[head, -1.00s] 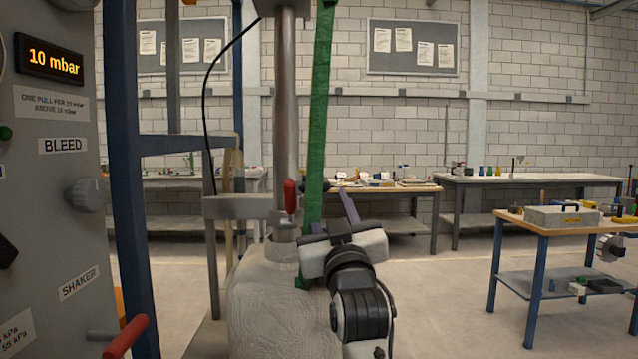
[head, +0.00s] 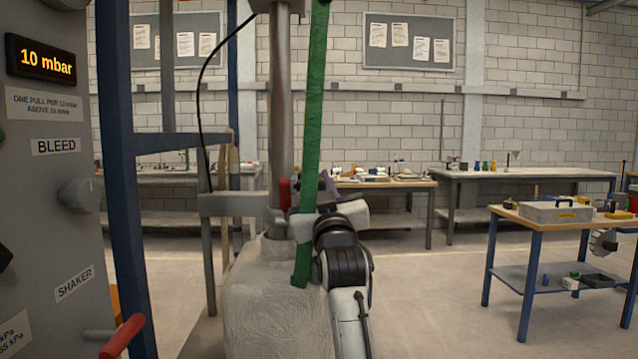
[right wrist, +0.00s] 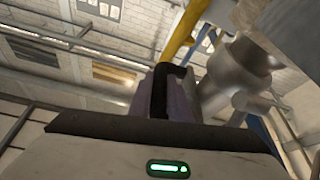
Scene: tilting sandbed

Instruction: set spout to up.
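A steel spout tube (head: 281,120) stands upright and runs down into the neck of a pale woven bag (head: 275,305). A short red handle (head: 284,193) sits at the tube's lower end beside a grey bracket. My right gripper (head: 325,188) is just right of the tube and handle, partly hidden behind a green strap (head: 313,130). In the right wrist view, its fingers (right wrist: 168,95) show close beside shiny metal tubing (right wrist: 228,75). I cannot tell whether they are open or touch anything. My left gripper is not in view.
A grey control panel (head: 50,230) at left reads 10 mbar and carries a knob and a red-gripped lever (head: 122,338). A blue frame post (head: 118,190) stands beside it. Benches line the back wall. A blue-legged table (head: 540,222) stands at right; floor between is free.

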